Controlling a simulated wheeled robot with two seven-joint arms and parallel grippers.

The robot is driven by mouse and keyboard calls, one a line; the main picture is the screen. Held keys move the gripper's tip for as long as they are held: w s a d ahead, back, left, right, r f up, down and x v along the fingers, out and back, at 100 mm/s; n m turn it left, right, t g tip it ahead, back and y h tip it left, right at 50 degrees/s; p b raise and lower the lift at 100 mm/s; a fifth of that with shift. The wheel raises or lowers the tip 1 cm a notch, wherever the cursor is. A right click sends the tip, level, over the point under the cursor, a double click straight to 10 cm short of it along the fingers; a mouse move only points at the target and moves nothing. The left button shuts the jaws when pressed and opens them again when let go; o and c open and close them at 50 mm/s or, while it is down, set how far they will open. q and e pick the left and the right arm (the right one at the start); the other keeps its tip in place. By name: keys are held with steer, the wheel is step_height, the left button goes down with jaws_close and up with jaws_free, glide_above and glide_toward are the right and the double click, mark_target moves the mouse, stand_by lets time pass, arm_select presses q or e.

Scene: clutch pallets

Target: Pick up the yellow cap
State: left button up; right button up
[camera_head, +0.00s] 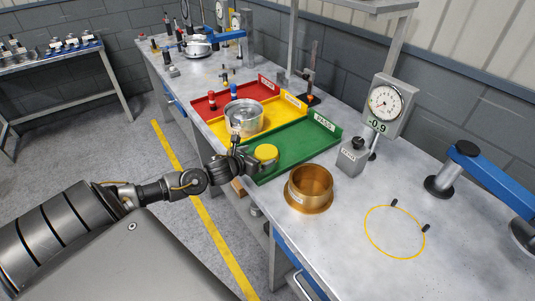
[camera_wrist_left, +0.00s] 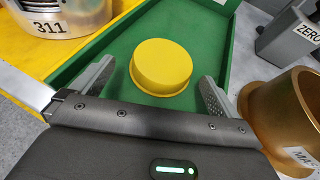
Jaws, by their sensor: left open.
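The yellow cap (camera_head: 265,153) is a short round disc lying on the green tray (camera_head: 318,141) near its front left corner. It also shows in the left wrist view (camera_wrist_left: 161,66), between and just beyond my fingers. My left gripper (camera_head: 250,158) is at the near edge of the green tray, beside the cap. In the left wrist view my left gripper (camera_wrist_left: 157,92) has its fingers wide apart, one on each side of the cap, with nothing held. My right gripper is in neither view.
A brass cup (camera_head: 310,188) stands on the workbench right of the gripper. A silver cylinder (camera_head: 244,118) stands on the yellow tray (camera_head: 288,108), left of the green one. A dial gauge (camera_head: 386,102) stands farther right. A yellow ring mark (camera_head: 394,232) encloses bare bench.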

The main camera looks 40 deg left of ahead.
mark_target(264, 153)
arm_select(q)
steer(key=shift+w+d, duration=0.1)
steer(key=p+x, duration=0.2)
steer(key=x, duration=0.2)
steer(key=shift+w+d, duration=0.15)
steer(key=shift+w+f, duration=0.2)
steer(key=shift+w, duration=0.1)
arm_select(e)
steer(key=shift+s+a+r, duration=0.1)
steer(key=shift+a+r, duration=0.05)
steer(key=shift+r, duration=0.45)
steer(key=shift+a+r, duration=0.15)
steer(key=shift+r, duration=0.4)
arm_select(q)
steer(key=c, duration=0.9)
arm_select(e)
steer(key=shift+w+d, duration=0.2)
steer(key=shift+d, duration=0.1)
